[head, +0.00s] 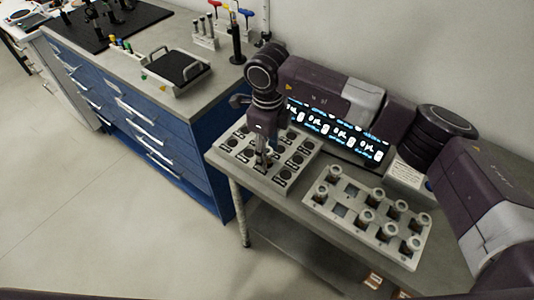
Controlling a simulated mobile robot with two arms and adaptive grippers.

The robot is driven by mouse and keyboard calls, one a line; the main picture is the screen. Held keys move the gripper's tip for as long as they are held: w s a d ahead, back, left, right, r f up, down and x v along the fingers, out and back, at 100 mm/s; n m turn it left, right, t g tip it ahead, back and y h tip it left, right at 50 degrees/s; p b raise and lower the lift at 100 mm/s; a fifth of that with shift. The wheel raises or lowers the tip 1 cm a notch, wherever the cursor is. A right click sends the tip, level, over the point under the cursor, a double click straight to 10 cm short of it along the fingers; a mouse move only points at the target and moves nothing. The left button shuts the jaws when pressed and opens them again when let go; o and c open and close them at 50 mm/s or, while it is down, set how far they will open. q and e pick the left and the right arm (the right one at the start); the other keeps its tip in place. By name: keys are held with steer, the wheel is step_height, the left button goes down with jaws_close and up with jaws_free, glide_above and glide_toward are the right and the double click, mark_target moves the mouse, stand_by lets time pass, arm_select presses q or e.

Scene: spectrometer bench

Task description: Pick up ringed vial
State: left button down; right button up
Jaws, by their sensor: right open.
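Several small capped vials (378,195) stand upright in a pale rack (345,229) at the right of the bench. They are too small for me to tell whether one bears a ring. My right gripper (262,162) points down over a second pale tray (233,155) with dark labelled places, left of the rack. The gripper is open, with its fingertips low, close to the tray's middle. Whether something stands between the fingers is too small to tell. My left gripper is out of view.
A lit display panel (340,133) stands behind the trays, against the wall side. A blue drawer cabinet (135,115) stands to the left, with a balance-like tray (178,70) and hex-key tools on top. The narrow bench's front edge lies close to both trays.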

jaws_close()
stand_by(0.3)
steer(key=shift+r, duration=0.15)
